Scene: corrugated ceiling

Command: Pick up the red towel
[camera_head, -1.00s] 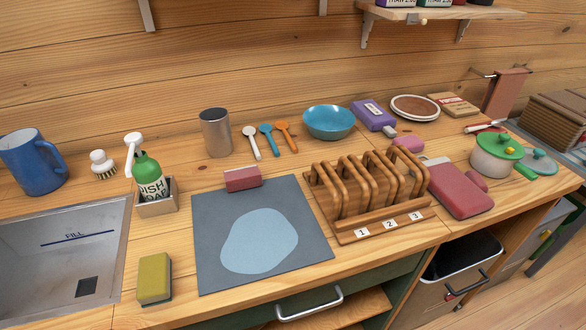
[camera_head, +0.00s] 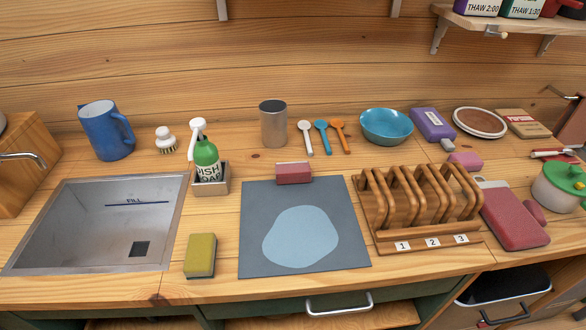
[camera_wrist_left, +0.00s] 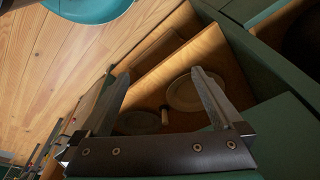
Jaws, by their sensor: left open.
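A reddish-brown cloth-like piece, which looks like the red towel (camera_head: 574,122), hangs from a bar at the far right of the head view. It is cut off by the picture's edge. My left gripper (camera_wrist_left: 162,72) shows only in the left wrist view. Its fingers are spread, with nothing between them, above an open wooden compartment. No towel shows in that view. My right gripper is in neither view.
The counter holds a wooden rack (camera_head: 425,239), a grey mat (camera_head: 258,210), a yellow sponge (camera_head: 200,256) and a blue bowl (camera_head: 387,125). A pot (camera_head: 558,188) stands at the right. The sink (camera_head: 75,235) is at left. Plates (camera_wrist_left: 188,92) lie in the compartment near the left fingers.

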